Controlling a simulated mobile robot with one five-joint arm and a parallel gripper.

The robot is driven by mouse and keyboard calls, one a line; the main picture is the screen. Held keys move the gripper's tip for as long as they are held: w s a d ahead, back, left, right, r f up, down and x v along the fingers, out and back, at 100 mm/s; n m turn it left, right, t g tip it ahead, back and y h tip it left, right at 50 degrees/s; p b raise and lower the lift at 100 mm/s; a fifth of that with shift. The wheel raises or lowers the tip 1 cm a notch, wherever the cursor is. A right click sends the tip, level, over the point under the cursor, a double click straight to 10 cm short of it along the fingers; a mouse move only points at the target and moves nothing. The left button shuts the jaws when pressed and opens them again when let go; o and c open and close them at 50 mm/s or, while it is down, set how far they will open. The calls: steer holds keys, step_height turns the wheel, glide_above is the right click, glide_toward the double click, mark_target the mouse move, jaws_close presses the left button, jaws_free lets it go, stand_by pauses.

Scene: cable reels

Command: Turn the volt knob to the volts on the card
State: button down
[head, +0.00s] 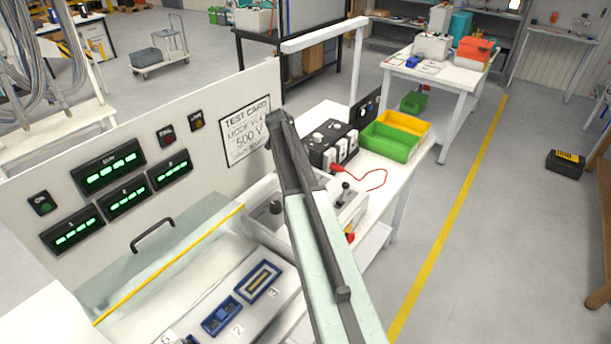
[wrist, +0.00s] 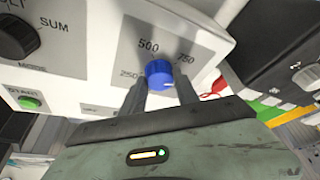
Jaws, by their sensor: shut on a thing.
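The test card (head: 248,130) on the white upright panel reads 500 V in the head view. The volt knob (wrist: 158,73) is blue and sits on the tester's white face (wrist: 85,65) in the wrist view. Labels 250, 500 and 750 stand around it on a grey patch. My gripper (wrist: 160,88) is shut on the knob, one dark finger at each side. I cannot make out the knob's pointer clearly. In the head view my arm hides the gripper and the knob.
A black mode knob (wrist: 16,38) and a green start button (wrist: 30,103) are left on the tester. A black unit (head: 330,143), a green bin (head: 388,142) and a yellow bin (head: 405,122) stand behind it. A clear cover with a black handle (head: 153,235) is at left.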

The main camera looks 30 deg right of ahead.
steer(key=m, duration=0.2)
steer(key=m+g+y, duration=0.1)
steer(key=m, duration=0.1)
steer(key=shift+w+d+m, duration=0.15)
steer(key=shift+m, duration=0.15)
steer(key=shift+m+g+y, duration=0.4)
steer(key=shift+m+y, duration=0.5)
steer(key=shift+m, duration=1)
steer(key=c, duration=0.9)
jaws_free()
steer(key=p+v, duration=0.7)
steer(key=shift+w+r, duration=0.15)
steer(key=shift+r, duration=0.2)
